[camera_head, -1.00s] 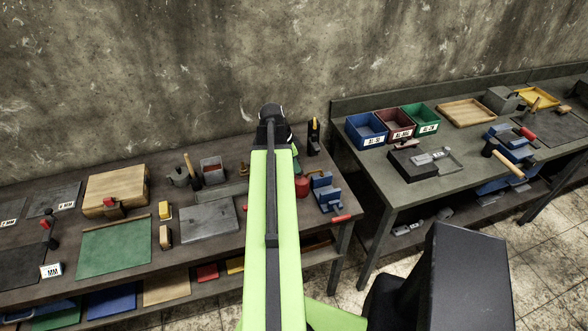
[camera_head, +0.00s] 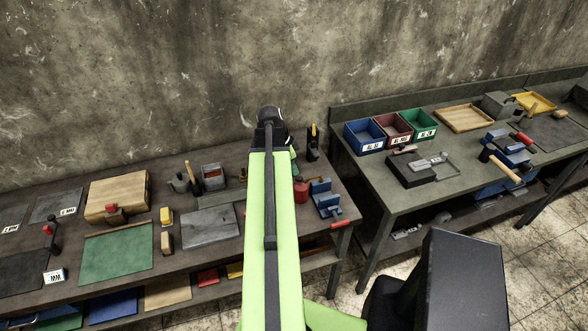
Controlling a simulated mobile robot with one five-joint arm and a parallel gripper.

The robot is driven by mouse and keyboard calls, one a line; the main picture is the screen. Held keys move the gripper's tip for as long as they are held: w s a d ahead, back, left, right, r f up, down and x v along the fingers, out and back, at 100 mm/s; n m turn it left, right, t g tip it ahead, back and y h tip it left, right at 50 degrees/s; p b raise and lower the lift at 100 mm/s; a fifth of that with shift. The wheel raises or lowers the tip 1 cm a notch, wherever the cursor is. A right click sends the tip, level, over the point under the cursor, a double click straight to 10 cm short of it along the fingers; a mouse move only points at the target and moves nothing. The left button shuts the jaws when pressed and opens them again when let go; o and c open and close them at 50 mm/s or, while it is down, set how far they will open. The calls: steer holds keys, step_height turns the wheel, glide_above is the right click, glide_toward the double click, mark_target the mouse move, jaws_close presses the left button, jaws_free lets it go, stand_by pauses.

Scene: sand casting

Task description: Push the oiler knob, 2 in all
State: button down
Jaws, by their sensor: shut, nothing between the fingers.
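A small red can (camera_head: 302,192) stands on the left bench, just right of my raised green arm. It may be the oiler, but its knob cannot be made out at this size. My arm covers the middle of this bench. My gripper is not visible; the arm bends away at its dark joint and hides what lies beyond.
The left bench (camera_head: 195,255) also holds a blue vise (camera_head: 325,198), a grey plate (camera_head: 210,228), a green mat (camera_head: 117,258) and a wooden box (camera_head: 118,194). The right bench (camera_head: 400,195) carries blue, red and green bins. A gap separates the benches.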

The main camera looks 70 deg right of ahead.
steer(key=p+v, duration=0.7)
steer(key=v, duration=0.2)
steer(key=shift+r, duration=0.25)
